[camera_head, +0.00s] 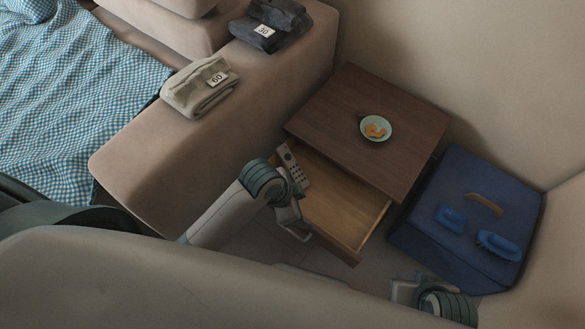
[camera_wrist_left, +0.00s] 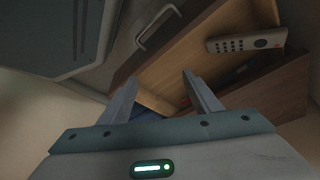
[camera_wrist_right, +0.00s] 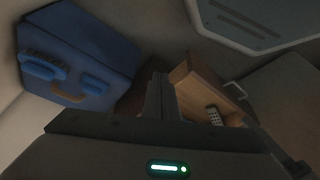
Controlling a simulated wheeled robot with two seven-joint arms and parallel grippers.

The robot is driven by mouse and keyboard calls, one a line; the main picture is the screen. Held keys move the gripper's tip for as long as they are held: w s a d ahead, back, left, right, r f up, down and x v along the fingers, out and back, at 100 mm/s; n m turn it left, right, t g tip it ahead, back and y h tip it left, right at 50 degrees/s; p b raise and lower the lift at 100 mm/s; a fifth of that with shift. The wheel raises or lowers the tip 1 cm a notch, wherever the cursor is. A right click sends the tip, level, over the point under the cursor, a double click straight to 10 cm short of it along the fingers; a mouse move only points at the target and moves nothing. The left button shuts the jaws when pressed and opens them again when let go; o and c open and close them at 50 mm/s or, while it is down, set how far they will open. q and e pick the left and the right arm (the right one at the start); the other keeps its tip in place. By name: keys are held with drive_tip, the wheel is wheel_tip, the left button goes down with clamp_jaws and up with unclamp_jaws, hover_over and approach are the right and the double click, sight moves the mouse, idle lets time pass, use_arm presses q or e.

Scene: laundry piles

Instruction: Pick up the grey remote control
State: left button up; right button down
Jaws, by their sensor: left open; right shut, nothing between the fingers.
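The grey remote control (camera_head: 298,166) lies in the open wooden drawer (camera_head: 345,203), near its left end, partly beside my left arm in the head view. It shows whole, with dark buttons, at the upper right of the left wrist view (camera_wrist_left: 247,42). It also shows small in the right wrist view (camera_wrist_right: 214,116). My left gripper (camera_head: 298,226) is open and empty beside the drawer's front, apart from the remote; its spread fingers show in the left wrist view (camera_wrist_left: 158,84). My right gripper (camera_head: 403,290) is shut and empty, lower right of the drawer.
A brown table (camera_head: 350,110) above the drawer holds a green bowl (camera_head: 376,128). A blue box (camera_head: 430,225) with brushes stands at right. Folded cloths (camera_head: 200,88) lie on the sofa arm (camera_head: 150,145). Bare floor (camera_head: 260,250) shows in front of the drawer.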

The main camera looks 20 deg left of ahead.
use_arm(q)
drive_tip(key=w+d+m+g, duration=0.1)
drive_tip(key=w+d+m, duration=0.2)
drive_tip(key=w+m, duration=0.2)
wheel_tip(320, 180, up, 3)
drive_tip(key=m+g+y, duration=0.2)
drive_tip(key=m+y, duration=0.2)
drive_tip(key=m, duration=0.4)
hover_over(290, 162)
drive_tip(key=w+d, duration=0.1)
drive_tip(key=w, duration=0.1)
drive_tip(key=shift+s+r, duration=0.1)
use_arm(e)
drive_tip(key=a+f, duration=0.1)
drive_tip(key=w+a+t+y, duration=0.1)
drive_tip(key=a, duration=0.1)
drive_tip(key=shift+w+a+f, duration=0.1)
drive_tip(key=shift+w+f, duration=0.05)
drive_tip(key=shift+f, duration=0.25)
use_arm(q)
drive_tip(key=shift+d, duration=0.1)
